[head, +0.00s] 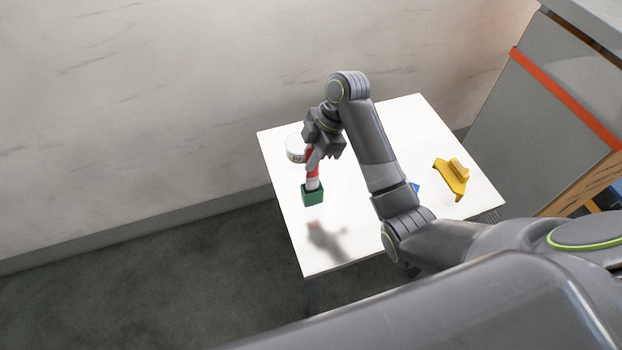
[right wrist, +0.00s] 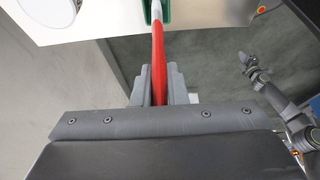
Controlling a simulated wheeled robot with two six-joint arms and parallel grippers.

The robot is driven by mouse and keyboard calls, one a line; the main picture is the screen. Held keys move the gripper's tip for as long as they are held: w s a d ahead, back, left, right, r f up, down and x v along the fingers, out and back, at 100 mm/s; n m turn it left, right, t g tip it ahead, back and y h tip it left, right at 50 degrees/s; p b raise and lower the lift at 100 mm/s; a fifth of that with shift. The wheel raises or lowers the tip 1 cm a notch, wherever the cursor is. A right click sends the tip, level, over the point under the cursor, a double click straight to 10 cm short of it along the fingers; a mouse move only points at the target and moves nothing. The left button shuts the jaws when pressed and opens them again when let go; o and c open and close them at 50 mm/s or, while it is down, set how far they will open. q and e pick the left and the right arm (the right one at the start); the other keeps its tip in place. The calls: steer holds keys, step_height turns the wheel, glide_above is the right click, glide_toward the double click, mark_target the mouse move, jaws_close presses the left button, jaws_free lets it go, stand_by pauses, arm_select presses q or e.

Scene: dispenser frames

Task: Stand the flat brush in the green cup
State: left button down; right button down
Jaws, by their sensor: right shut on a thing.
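The flat brush (head: 312,171) has a red handle and a pale lower part, and it stands near upright. My right gripper (head: 314,156) is shut on its red handle, which also shows between the fingers in the right wrist view (right wrist: 158,65). The green cup (head: 313,197) is a small box on the table near its left edge. The brush's pale end is at the cup's mouth, with green on both sides of it in the right wrist view (right wrist: 147,12). How deep it sits is hidden. My left gripper (right wrist: 246,60) appears small there, its jaws unclear.
A white round container (head: 295,149) stands behind the cup, beside my right gripper. A yellow object (head: 452,177) and a partly hidden blue object (head: 415,186) lie on the right of the white table (head: 360,235). The table's front middle is clear.

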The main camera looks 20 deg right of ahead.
mark_target(306, 178)
step_height(306, 178, down, 5)
steer(key=shift+r+p, duration=0.1)
steer(key=shift+p, duration=0.55)
arm_select(q)
steer(key=shift+r, duration=0.25)
arm_select(e)
steer(key=shift+f, duration=0.55)
steer(key=c, duration=1.5)
jaws_free()
steer(key=shift+o, duration=0.2)
